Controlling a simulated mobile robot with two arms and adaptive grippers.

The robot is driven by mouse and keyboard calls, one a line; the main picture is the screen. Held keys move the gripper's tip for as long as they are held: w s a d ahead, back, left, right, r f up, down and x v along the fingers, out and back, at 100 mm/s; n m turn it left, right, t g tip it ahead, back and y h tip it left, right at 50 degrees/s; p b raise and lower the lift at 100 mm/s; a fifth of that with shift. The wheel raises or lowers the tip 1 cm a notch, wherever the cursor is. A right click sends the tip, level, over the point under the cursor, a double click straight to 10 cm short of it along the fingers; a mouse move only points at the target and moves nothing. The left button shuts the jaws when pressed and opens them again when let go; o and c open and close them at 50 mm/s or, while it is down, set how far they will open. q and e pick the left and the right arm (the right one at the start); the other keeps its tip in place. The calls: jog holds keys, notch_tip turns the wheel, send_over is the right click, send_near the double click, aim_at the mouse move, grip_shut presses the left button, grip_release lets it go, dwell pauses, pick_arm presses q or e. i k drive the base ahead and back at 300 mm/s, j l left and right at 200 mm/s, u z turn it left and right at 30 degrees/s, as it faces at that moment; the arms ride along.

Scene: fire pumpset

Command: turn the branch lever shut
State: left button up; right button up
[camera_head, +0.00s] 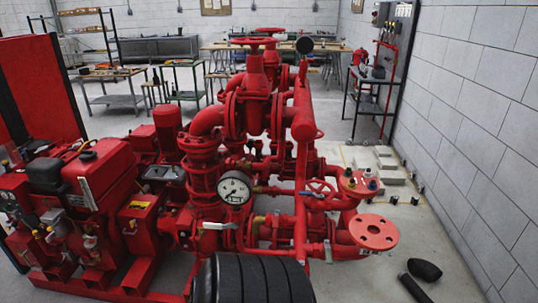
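The red fire pumpset (252,110) fills the middle of the head view. A small blue lever (312,194) shows at its right side, in front of a red handwheel and beside the vertical red pipe. A pale metal lever (220,226) lies roughly level below the pressure gauge (235,188). I cannot tell for sure which of these is the branch lever, or whether its valve is open or shut. Neither of my grippers shows in the view.
A black ribbed object (265,278) covers the bottom centre, in front of the pumpset. Two dark objects, a rounded one (425,269) and a bar (412,288), show at the lower right. A flanged pipe end (373,231) sticks out right.

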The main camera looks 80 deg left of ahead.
aim_at(300, 193)
jog(key=u, duration=2.05)
jog(key=i+u, duration=0.2)
jog(key=k+j, duration=0.05)
jog(key=k, duration=0.05)
